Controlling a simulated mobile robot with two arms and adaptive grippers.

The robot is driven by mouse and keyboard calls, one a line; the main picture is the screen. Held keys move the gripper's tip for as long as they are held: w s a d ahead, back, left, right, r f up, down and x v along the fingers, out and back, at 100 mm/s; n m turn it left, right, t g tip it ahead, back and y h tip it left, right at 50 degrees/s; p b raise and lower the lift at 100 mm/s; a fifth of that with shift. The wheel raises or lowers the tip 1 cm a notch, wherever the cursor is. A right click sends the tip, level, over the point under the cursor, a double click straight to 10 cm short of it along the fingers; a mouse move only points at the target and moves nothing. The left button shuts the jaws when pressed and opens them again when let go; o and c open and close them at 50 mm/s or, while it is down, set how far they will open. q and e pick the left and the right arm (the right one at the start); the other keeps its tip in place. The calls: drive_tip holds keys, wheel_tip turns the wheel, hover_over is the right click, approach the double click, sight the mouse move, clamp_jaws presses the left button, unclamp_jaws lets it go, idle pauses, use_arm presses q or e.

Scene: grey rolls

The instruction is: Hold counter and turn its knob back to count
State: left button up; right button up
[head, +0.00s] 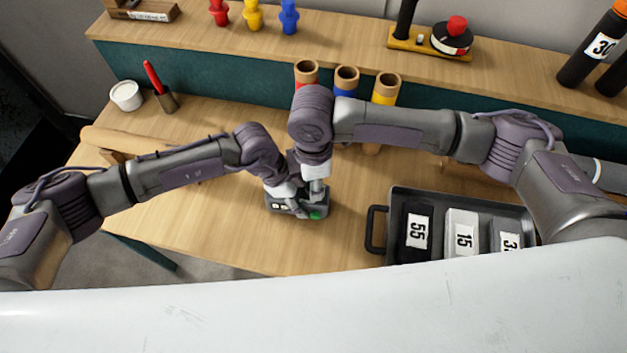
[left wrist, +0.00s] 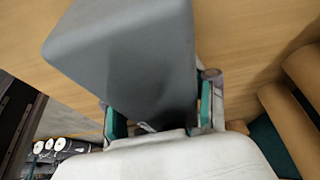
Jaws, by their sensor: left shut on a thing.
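The counter (head: 283,208) is a small dark grey box on the table, with white digit windows and a green spot at its front right. My left gripper (head: 285,190) is shut on the counter from the left. In the left wrist view the counter's grey body (left wrist: 125,55) sits between the two fingers of my left gripper (left wrist: 160,108). My right gripper (head: 316,187) points down over the counter's right part, close beside my left gripper. The knob is hidden by the grippers, and whether the right fingers are shut on it cannot be seen.
A dark tray (head: 378,240) with blocks numbered 55 and 15 and another stands to the right. Red, blue and yellow tubes (head: 346,80) stand behind my right wrist. A white cup (head: 126,96) and a red-handled tool (head: 158,88) are at the back left.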

clamp_jaws()
drive_tip(key=m, duration=0.3)
drive_tip(key=o, duration=0.8)
unclamp_jaws()
drive_tip(key=r, duration=1.2)
drive_tip(key=shift+w, duration=0.2)
